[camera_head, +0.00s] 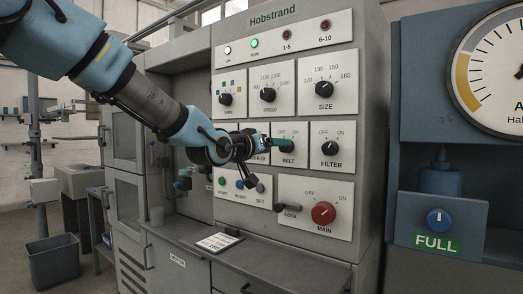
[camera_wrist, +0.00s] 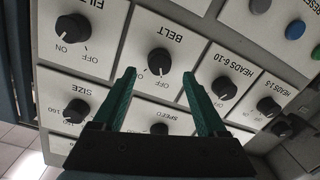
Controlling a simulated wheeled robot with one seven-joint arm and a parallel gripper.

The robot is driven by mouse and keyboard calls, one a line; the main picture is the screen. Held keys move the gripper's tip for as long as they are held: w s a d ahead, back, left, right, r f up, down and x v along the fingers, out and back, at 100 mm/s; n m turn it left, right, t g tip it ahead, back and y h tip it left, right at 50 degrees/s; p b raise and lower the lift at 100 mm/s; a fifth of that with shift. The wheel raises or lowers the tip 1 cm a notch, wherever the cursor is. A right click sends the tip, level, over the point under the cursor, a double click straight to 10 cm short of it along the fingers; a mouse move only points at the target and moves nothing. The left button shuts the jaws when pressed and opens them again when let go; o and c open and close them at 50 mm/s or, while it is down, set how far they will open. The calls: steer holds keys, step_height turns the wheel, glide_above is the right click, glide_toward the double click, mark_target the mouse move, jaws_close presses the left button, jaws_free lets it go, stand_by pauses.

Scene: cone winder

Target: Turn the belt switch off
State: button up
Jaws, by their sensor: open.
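The belt switch is a black knob (camera_wrist: 159,61) on a white plate marked BELT, seen upside down in the wrist view. Its OFF label is at the lower right of the knob and ON at the lower left; I cannot surely read its pointer. My gripper (camera_wrist: 159,76) is open, its two green fingers on either side of the knob in the picture, with nothing held. I cannot tell whether they touch it. In the head view the BELT plate (camera_head: 288,158) is partly covered by my gripper (camera_head: 276,144), which hides most of the knob.
The filter knob (camera_head: 329,148) is right of the belt plate, the speed knob (camera_head: 268,95) and size knob (camera_head: 325,88) above. Below are the red main knob (camera_head: 323,212) and the lock lever (camera_head: 288,208). The RUN lamp (camera_head: 254,43) is green. A grey ledge (camera_head: 270,262) juts out below.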

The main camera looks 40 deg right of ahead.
steer(key=v, duration=0.6)
steer(key=shift+s+a+p, duration=0.2)
steer(key=shift+a+p, duration=0.15)
steer(key=shift+p, duration=0.1)
steer(key=shift+f, duration=0.1)
